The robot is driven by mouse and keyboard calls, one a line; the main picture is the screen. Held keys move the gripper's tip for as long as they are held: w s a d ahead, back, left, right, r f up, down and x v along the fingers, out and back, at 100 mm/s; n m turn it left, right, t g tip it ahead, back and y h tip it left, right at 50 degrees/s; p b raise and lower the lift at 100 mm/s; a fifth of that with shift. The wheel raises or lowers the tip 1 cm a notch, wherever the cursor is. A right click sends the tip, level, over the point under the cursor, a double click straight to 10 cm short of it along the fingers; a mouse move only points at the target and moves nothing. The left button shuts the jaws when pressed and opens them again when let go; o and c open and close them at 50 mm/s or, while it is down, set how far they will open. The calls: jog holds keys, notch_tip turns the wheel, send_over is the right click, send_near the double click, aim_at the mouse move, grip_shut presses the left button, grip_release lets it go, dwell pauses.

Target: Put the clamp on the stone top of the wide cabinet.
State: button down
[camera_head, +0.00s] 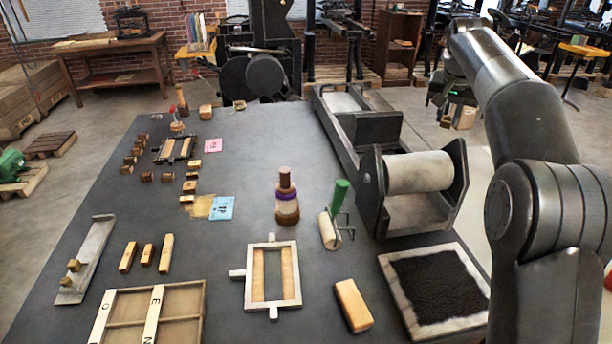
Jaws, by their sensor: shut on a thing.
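My arm rises at the right and bends over at the top, and my gripper (447,100) hangs beyond the table's far right side. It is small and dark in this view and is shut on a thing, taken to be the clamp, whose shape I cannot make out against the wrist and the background. The wide grey top (235,160), which looks like the stone top, spreads in front of me below and left of the gripper. Its cabinet sides are hidden.
A roller press (415,175) stands along the right, beside an ink tray (440,285). Small blocks lie left. Bare surface shows centre-back.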

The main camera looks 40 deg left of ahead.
jog(key=s+a+n, duration=0.1)
jog(key=s+a, duration=0.2)
jog(key=a, duration=0.4)
jog(key=s+a+n, duration=0.1)
jog(key=s+a, duration=0.3)
jog(key=a, duration=0.3)
jog(key=n+y, duration=0.1)
send_over(324, 205)
jog(key=s, duration=0.1)
jog(key=f, duration=2.2)
jog(key=shift+s+d+f, duration=0.15)
jog(key=shift+d+f, duration=0.05)
jog(key=shift+f, duration=2.85)
jog(key=c, duration=1.2)
grip_release()
jog(key=shift+f, duration=0.15)
